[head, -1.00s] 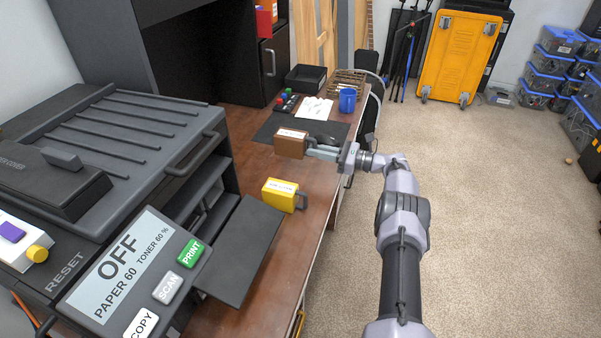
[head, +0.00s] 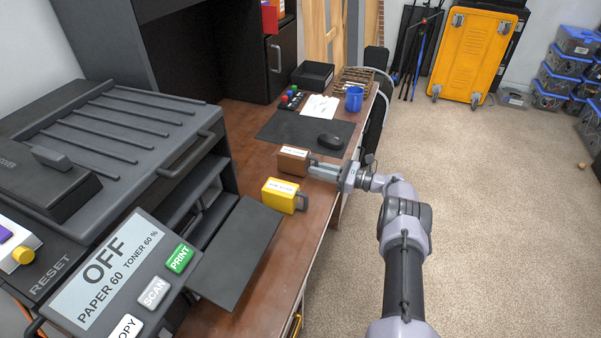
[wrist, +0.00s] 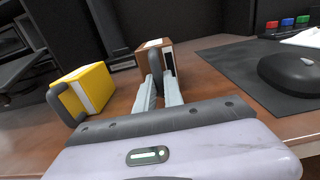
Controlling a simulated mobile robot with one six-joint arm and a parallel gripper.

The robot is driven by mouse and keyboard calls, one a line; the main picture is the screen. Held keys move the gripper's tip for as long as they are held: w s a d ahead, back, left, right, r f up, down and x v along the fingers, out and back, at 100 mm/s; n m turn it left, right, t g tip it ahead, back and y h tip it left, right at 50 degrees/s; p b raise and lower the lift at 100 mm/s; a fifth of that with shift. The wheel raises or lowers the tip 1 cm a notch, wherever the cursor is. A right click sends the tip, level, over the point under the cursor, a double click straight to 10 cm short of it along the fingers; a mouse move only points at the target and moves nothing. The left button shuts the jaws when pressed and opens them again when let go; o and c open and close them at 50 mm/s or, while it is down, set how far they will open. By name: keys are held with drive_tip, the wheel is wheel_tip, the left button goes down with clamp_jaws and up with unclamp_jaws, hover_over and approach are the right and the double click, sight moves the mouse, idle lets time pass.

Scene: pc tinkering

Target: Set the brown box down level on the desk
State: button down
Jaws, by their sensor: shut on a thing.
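The brown box (head: 293,161) has a white label on top and a dark handle (wrist: 156,65) on its near side. It is low over the wooden desk (head: 262,240), between the yellow box and the black mat, and looks about level. In the wrist view the brown box (wrist: 169,59) is at the far end of my fingers. My gripper (head: 314,167) reaches in from the right and is shut on its handle; the fingers also show in the wrist view (wrist: 159,88). I cannot tell whether the underside touches the desk.
A yellow box (head: 280,196) with a handle stands just nearer on the desk. A black mat (head: 290,133) with a mouse (head: 331,141) lies beyond. The printer (head: 110,150) fills the left side. A blue mug (head: 354,98) and black tray (head: 312,75) stand at the far end.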

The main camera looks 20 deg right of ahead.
drive_tip(key=c, duration=1.4)
unclamp_jaws()
drive_tip(key=shift+o, duration=0.2)
drive_tip(key=v, duration=0.6)
